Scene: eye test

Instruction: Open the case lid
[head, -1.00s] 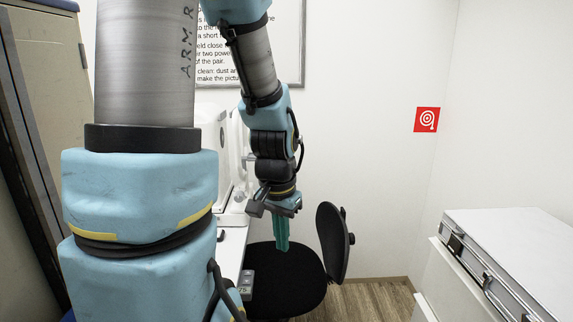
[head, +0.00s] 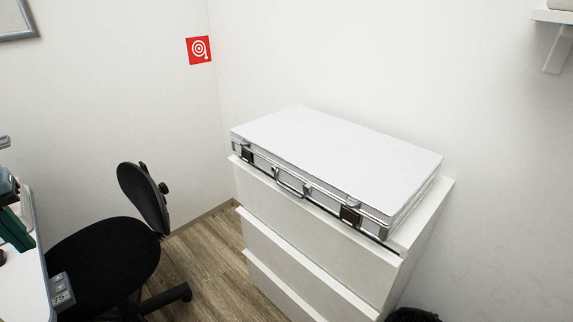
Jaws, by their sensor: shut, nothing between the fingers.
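The case (head: 335,148) is a flat silver-edged box with a pale top, lying on a white drawer unit in the middle right of the head view. Its lid is down. Its front side, facing the lower left, bears a handle (head: 290,184) between two dark latches, one on the left (head: 247,153) and one on the right (head: 350,214). I cannot tell whether the latches are fastened.
The drawer unit (head: 300,242) stands against the wall. A black chair (head: 105,262) stands left of it, with wood floor (head: 212,262) between. A white table (head: 30,285) is at the left edge. A shelf (head: 553,38) is at the upper right, a black bin (head: 413,315) at the bottom.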

